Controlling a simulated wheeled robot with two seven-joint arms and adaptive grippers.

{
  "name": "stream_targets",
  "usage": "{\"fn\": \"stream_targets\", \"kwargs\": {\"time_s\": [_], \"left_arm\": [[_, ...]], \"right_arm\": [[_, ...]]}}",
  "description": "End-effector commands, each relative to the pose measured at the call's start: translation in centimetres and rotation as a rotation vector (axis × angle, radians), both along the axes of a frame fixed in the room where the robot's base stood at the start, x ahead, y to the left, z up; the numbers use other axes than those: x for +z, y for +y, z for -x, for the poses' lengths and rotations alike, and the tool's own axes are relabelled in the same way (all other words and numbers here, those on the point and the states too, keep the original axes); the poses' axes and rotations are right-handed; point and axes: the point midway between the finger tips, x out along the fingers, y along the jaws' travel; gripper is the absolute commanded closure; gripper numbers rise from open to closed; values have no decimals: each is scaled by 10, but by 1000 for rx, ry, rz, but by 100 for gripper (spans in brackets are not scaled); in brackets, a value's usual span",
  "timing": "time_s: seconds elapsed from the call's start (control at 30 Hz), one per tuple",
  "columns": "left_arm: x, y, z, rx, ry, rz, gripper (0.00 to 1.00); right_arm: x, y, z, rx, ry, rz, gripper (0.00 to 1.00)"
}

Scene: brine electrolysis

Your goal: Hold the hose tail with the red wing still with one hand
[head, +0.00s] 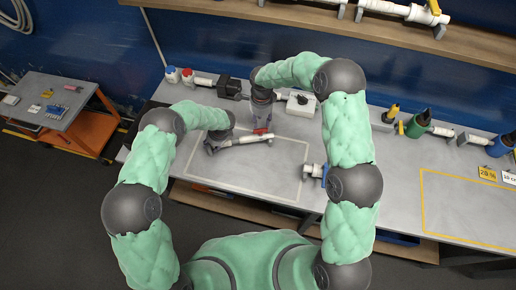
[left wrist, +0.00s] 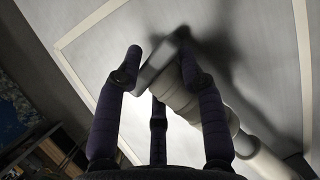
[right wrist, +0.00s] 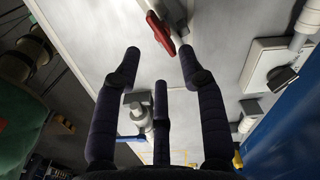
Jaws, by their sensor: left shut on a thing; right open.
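The hose tail (head: 245,140) is a pale pipe piece lying inside the outlined rectangle on the table, with its red wing (head: 261,131) near its right end. My left gripper (head: 214,146) is shut on the hose tail's left end; the left wrist view shows its ribbed grey part (left wrist: 184,98) between the fingers. My right gripper (head: 262,112) is open and empty above the red-wing end. In the right wrist view the red wing (right wrist: 161,34) shows beyond the spread fingertips (right wrist: 158,60), apart from them. The fingers partly hide the hose tail's left end.
A fitting with a blue wing (head: 315,171) sits at the outline's right side. A white box with a dark knob (head: 301,103) stands behind my right gripper. Red- and blue-capped bottles (head: 187,75) stand at the back left. The yellow-outlined area (head: 465,210) at right is largely clear.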

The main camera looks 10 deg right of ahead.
Motion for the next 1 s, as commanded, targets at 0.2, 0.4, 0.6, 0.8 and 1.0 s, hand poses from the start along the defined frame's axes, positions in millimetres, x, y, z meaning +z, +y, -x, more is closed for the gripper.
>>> {"fn": "stream_targets", "kwargs": {"time_s": [0.2,0.4,0.6,0.8,1.0], "left_arm": [[-8,-1,9,-3,19,0,100],[-8,-1,9,-3,19,0,100],[-8,-1,9,-3,19,0,100],[-8,-1,9,-3,19,0,100],[-8,-1,9,-3,19,0,100]], "right_arm": [[-30,0,0,0,2,0,59],[-51,0,-1,0,0,0,59],[-63,0,-1,0,-1,0,59],[-66,0,-1,0,-2,0,59],[-66,0,-1,0,-2,0,67]]}}
